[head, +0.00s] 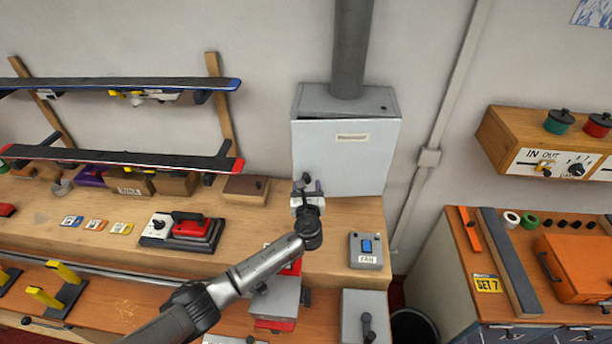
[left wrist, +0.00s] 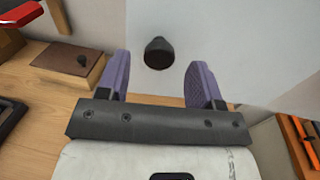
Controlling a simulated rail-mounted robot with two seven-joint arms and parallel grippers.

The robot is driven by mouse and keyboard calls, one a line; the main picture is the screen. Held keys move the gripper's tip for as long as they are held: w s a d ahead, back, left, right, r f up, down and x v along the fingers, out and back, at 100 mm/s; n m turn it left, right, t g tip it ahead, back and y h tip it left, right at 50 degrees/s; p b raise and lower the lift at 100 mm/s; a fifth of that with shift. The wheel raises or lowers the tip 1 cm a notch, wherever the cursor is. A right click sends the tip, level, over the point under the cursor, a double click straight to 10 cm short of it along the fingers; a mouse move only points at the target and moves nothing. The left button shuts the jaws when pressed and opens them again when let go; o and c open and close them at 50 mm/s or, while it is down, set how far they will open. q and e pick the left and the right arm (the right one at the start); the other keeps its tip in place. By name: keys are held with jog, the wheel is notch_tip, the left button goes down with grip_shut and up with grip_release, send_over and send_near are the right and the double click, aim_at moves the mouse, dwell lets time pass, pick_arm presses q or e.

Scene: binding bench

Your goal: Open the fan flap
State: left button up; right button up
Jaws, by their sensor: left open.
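The fan flap (head: 350,155) is the pale front panel of a grey wall box, with a small label near its top. A thin dark gap shows along its upper edge; I cannot tell whether it is fully shut. My left gripper (head: 308,187) is in front of the flap's lower left part, open and empty. In the left wrist view, a dark round knob (left wrist: 158,53) stands out from the pale panel (left wrist: 240,40), between and just beyond the purple fingertips. The fingers look apart from it. In the head view the gripper hides the knob. My right gripper is out of view.
A grey pipe (head: 352,50) rises from the box. A fan switch (head: 366,250) with a blue rocker sits on the bench to the right. A brown block (head: 247,189) lies left of the gripper. Ski racks fill the left wall, and an orange-topped cabinet stands right.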

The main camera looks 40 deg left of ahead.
pick_arm(q)
jog(key=p+v, duration=0.5)
jog(key=v, duration=0.5)
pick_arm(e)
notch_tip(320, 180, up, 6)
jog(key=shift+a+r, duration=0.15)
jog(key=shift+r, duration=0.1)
